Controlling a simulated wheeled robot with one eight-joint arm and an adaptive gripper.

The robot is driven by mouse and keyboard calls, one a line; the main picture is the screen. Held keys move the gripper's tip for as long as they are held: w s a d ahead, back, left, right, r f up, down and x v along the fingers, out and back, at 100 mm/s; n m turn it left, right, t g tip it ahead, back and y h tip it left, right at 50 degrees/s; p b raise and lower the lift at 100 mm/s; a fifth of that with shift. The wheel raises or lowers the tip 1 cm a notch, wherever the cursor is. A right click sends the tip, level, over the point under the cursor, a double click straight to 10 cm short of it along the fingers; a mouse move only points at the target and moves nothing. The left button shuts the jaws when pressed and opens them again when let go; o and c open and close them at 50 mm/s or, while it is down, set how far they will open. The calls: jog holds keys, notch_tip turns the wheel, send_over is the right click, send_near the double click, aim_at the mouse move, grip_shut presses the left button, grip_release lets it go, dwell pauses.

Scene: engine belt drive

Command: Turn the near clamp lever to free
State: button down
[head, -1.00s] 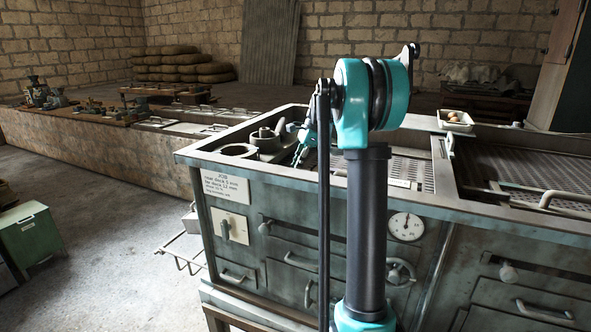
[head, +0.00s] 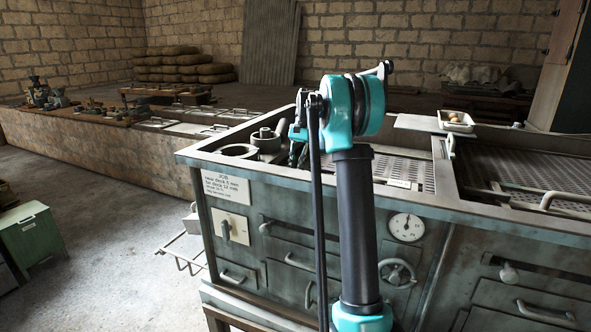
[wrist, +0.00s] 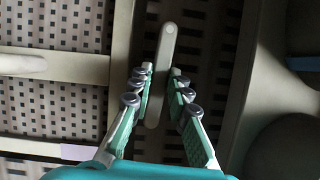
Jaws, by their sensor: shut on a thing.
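In the wrist view a pale, flat clamp lever (wrist: 167,42) with a rounded end and a small pin mark stands nearly upright in the picture. My gripper (wrist: 161,72) has its two green-padded fingers on either side of the lever's middle part and is shut on it. The lever's rounded end shows beyond the fingertips. In the head view my gripper (head: 297,155) is low over the left part of the bench top, mostly hidden by my arm, and the lever cannot be made out there.
The metal bench (head: 205,150) has a round ring opening (head: 236,151) and a lidded pot (head: 266,140) at left. A perforated panel (head: 400,170) lies right of my arm. A small tray (head: 456,121) sits farther back.

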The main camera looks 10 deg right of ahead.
jog(key=shift+n, duration=0.5)
jog(key=c, duration=1.4)
grip_release()
jog(key=shift+c, duration=0.2)
jog(key=v, duration=1.2)
jog(key=shift+w+a, duration=0.15)
jog(key=shift+a, duration=0.05)
